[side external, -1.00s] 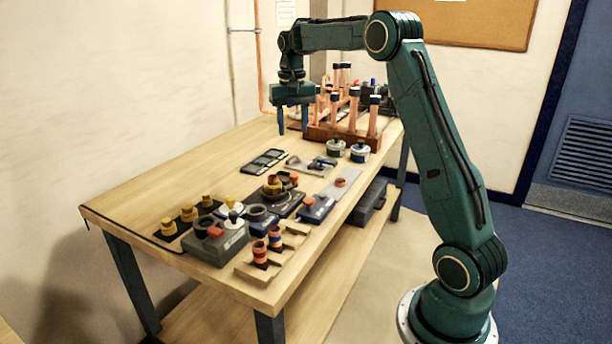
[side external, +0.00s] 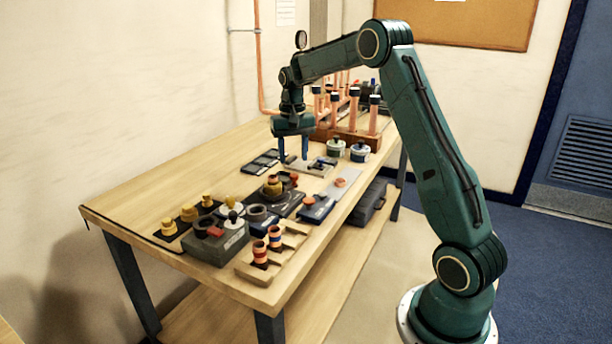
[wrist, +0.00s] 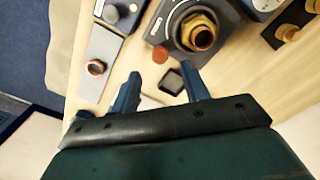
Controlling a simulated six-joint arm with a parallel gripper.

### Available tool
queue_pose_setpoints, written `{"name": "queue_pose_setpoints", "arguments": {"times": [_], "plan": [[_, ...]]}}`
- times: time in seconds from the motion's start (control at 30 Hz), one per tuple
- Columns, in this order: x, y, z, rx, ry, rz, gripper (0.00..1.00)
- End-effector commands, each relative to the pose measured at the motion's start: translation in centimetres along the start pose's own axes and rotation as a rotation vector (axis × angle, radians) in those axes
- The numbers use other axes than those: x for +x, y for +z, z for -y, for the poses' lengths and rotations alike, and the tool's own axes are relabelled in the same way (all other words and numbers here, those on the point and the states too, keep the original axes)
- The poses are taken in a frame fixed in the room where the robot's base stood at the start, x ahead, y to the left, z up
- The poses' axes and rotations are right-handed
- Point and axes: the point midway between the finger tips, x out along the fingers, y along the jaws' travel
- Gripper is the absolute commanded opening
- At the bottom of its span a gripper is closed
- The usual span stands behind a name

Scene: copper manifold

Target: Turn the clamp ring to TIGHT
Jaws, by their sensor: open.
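What looks like the clamp ring's fixture is a dark grey base (side external: 285,204) near the middle of the table, with a brass fitting (side external: 273,185) on it. In the wrist view the brass fitting (wrist: 200,36) sits at the upper right, inside a dark round collar. I cannot read any TIGHT mark. My gripper (side external: 293,157) is open and empty, pointing down, on the far side of the fixture and apart from it. Its two blue fingers also show in the wrist view (wrist: 159,80), below the fixture.
A red knob (wrist: 160,55) stands beside the fixture. A blue block (side external: 317,210) and a grey strip (side external: 341,183) lie to its right. A wooden rack of copper pipes (side external: 350,137) and two round tins (side external: 359,152) stand behind.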

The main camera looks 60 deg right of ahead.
Motion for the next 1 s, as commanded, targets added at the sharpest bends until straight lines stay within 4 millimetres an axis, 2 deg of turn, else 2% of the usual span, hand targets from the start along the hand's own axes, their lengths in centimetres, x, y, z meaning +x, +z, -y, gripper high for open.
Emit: {"name": "queue_pose_setpoints", "arguments": {"times": [0.2,0.4,0.83,1.0], "plan": [[3.2,0.1,0.0,0.0,0.001,0.002,0.46],[5.0,0.0,0.0,0.0,0.0,0.001,0.46],[5.7,0.0,0.0,0.0,0.0,0.0,0.46],[5.7,0.0,0.0,0.0,0.0,0.0,0.12]]}}
